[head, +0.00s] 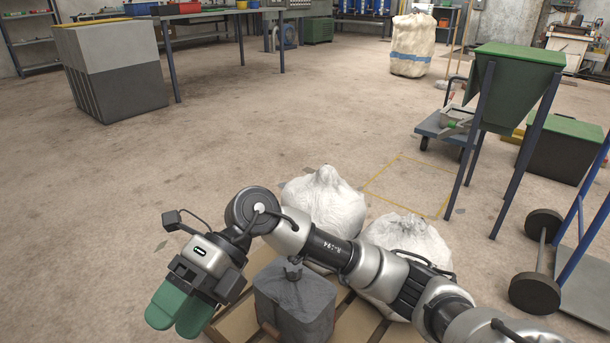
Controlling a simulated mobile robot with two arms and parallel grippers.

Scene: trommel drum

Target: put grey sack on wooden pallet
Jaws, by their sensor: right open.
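A dark grey sack (295,303) with a tied neck stands upright at the bottom centre, on the wooden pallet (232,318) as far as the view shows. Its base is partly cut off by the frame. My right gripper (180,314), with green fingertips, is open and empty to the left of the sack, apart from it. My left gripper is not in view.
Two white sacks (326,199) (410,240) stand behind my right arm. A green hopper on legs (518,85) and a wheeled cart (536,290) stand at right. A grey block bin (112,70) stands far left. The middle floor is clear.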

